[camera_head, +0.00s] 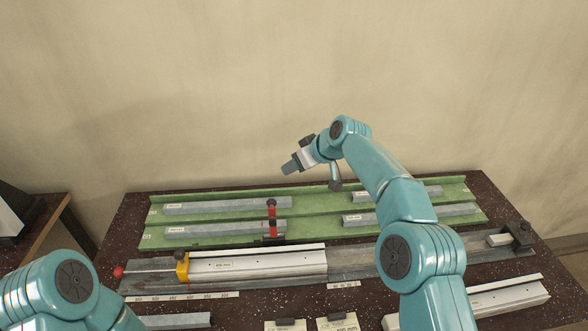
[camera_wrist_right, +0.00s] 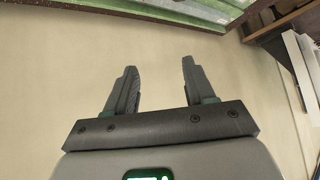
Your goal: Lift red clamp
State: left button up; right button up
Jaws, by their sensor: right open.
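The red clamp (camera_head: 272,226) stands at the green tray (camera_head: 316,218), near the right ends of the two left grey profiles. It has a dark knob on top and a dark foot at its lower end. My right gripper (camera_head: 291,168) is above and behind the tray, up and to the right of the clamp and apart from it. In the right wrist view my right gripper (camera_wrist_right: 160,78) is open, with nothing between its fingers. The clamp does not show there. My left arm enters at the lower left, and its gripper is out of view.
In front of the tray, a long fixture holds a white profile (camera_head: 258,265) with a yellow clamp (camera_head: 183,267) and a red knob (camera_head: 118,272) at left. A dark stop (camera_head: 519,237) stands at right. My right arm covers part of the bench's right side.

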jog(key=shift+d+r, duration=0.4)
jog(key=shift+r, duration=0.35)
jog(key=shift+s, duration=0.1)
jog(key=b+v, duration=0.4)
jog(key=v, duration=1.2)
jog(key=shift+s+d, duration=0.2)
jog(key=shift+w, duration=0.1)
